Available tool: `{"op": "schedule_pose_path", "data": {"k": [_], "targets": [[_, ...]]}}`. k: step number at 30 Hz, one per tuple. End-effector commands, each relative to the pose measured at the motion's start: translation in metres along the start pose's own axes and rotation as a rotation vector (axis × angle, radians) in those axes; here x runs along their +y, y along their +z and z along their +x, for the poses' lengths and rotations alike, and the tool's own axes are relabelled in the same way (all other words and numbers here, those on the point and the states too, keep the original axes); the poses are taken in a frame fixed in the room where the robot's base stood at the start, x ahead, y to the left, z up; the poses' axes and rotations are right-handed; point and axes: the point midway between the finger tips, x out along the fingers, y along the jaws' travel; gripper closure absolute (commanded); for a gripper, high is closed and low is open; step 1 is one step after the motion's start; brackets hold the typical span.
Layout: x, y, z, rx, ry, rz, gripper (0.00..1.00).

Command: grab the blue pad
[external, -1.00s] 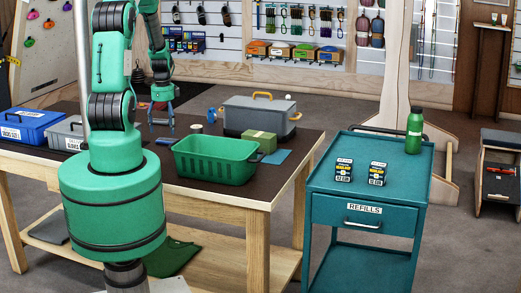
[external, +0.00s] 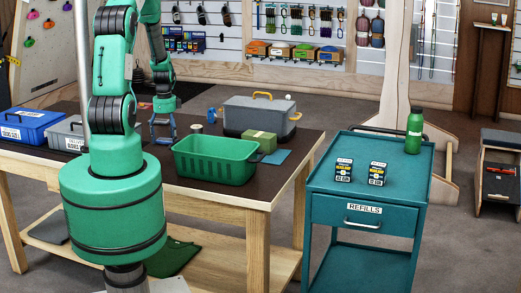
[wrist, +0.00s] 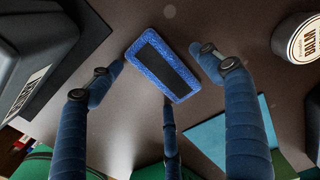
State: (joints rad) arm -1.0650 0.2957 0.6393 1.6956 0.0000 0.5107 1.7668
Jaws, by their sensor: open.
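The blue pad (wrist: 162,64) is a fuzzy blue rectangle with a dark strip along its middle. In the wrist view it lies tilted on the dark tabletop, between the spread fingers of my gripper (wrist: 156,58). The fingers are open, one on each side of the pad, with a third finger below its lower end. I cannot tell whether any finger touches it. In the external view my gripper (external: 162,136) is low over the table, left of the grey tub, and I cannot make out the pad there.
A round balm tin (wrist: 298,38) stands right of the gripper. A dark grey bin (wrist: 40,45) is close on the left. The green basket (external: 214,162), grey tub (external: 258,119), olive block (external: 259,141) and flat blue sheet (external: 276,157) share the table (external: 236,192). A teal cart (external: 369,207) stands right.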

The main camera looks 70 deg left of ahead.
Motion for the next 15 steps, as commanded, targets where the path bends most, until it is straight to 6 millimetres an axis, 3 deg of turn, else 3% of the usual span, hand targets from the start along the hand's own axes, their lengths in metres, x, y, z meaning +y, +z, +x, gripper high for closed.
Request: {"op": "schedule_pose_path", "data": {"k": [9, 13, 15], "targets": [[0.0001, 0.0, 0.0, 0.0, 0.0, 0.0, 0.24], [0.0002, 0.0, 0.0, 0.0, 0.0, 0.0, 0.5], [0.0002, 0.0, 0.0, 0.0, 0.0, 0.0, 0.55]]}}
